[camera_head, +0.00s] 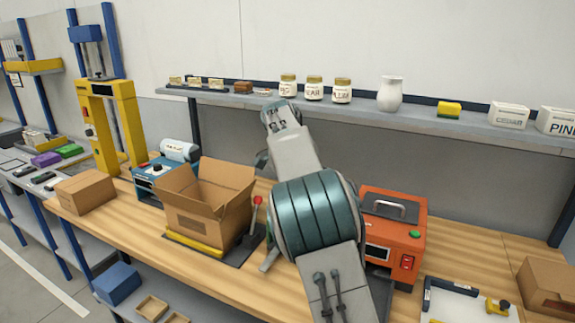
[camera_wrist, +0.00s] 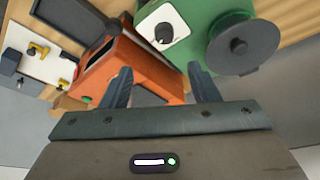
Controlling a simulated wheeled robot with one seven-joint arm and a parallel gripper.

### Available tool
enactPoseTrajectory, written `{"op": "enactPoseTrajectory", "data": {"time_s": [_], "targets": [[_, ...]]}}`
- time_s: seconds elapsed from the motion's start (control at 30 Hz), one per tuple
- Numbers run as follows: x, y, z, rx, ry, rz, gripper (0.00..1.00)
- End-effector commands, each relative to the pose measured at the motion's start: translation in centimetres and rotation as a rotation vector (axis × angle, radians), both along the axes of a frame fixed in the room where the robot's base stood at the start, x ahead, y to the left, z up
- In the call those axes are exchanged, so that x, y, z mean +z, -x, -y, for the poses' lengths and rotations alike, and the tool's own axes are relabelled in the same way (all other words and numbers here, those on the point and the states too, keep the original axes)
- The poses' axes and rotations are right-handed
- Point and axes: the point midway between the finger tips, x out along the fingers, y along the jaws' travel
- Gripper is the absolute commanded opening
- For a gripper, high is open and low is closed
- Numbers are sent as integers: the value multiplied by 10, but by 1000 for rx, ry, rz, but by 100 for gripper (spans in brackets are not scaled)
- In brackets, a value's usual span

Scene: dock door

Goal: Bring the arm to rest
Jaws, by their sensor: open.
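My arm (camera_head: 318,215) rises through the middle of the head view, bent over the workbench (camera_head: 470,248). My gripper (camera_wrist: 160,70) shows in the wrist view with its two dark fingers apart and nothing between them. In the head view it is mostly hidden behind my arm. The orange machine (camera_head: 392,237) stands on the bench just right of my arm. It also shows in the wrist view (camera_wrist: 150,72), beyond the fingers; I cannot tell the gap between them.
An open cardboard box (camera_head: 205,212) and a red-knobbed lever (camera_head: 257,201) stand left of my arm. A shelf (camera_head: 375,107) with jars and a white vase (camera_head: 390,94) runs behind. A green round device (camera_wrist: 225,40) is near the fingers. A closed carton (camera_head: 548,287) is at right.

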Motion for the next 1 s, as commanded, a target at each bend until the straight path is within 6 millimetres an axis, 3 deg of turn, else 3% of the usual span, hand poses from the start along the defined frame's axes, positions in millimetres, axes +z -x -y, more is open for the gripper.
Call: {"op": "enactPoseTrajectory", "data": {"time_s": [0.2,0.4,0.7,1.0], "targets": [[12,52,37,144,-96,-48,55],[14,117,54,345,-168,-72,55],[0,225,57,669,-196,-70,55],[-41,332,48,979,-126,-70,55]]}}
